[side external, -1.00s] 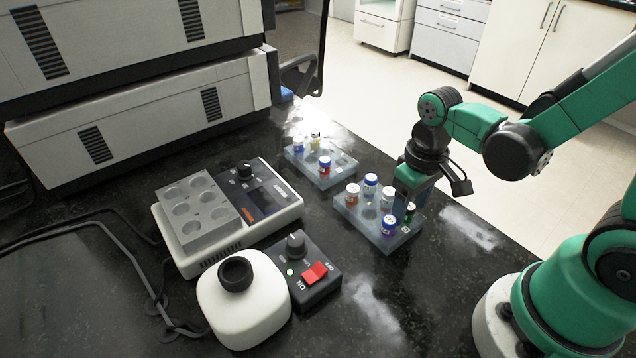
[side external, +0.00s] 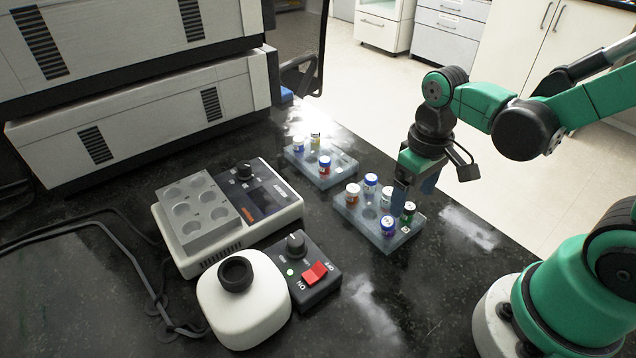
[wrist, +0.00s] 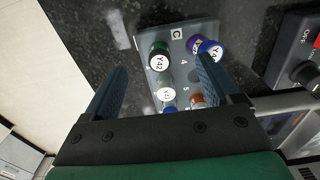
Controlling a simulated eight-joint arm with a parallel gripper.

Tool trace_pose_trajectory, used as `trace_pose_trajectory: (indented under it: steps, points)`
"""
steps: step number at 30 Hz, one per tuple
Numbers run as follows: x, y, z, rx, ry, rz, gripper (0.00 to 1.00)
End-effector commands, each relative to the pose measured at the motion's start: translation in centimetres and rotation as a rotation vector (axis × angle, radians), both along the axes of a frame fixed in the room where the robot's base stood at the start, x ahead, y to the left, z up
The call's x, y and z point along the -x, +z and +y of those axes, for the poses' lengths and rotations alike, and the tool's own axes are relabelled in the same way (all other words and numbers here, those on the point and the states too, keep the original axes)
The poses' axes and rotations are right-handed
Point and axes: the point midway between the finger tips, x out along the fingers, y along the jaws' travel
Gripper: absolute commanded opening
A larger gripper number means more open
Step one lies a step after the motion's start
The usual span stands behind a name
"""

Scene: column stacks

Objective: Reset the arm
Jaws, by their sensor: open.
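My gripper (side external: 414,178) is open and empty, pointing down over the right edge of the near vial rack (side external: 375,235). In the wrist view its two blue fingers (wrist: 157,85) stand apart above the rack (wrist: 181,35), which bears the letter C. Between or near the fingers are a green-banded vial marked Y42 (wrist: 159,56) and a purple-banded vial (wrist: 207,48). In the side view the rack holds several capped vials, among them a blue-purple one (side external: 388,226) and a green one (side external: 408,211). The fingers partly cover some vials.
A second rack (side external: 340,163) with several vials stands behind. A heater block device (side external: 225,215), a control box with a red switch (side external: 312,282) and a white round device (side external: 243,310) stand to the left. Bare black bench lies in front of the near rack.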

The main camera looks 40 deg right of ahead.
Motion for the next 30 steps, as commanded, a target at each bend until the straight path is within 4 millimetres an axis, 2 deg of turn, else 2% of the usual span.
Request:
trace_pose_trajectory:
  steps: [15, 30]
  points:
    - [0.0, 3.3, 0.0, 0.002, -0.001, 0.0, 0.83]
    - [0.0, 3.5, 0.0, 0.002, -0.001, 0.0, 0.83]
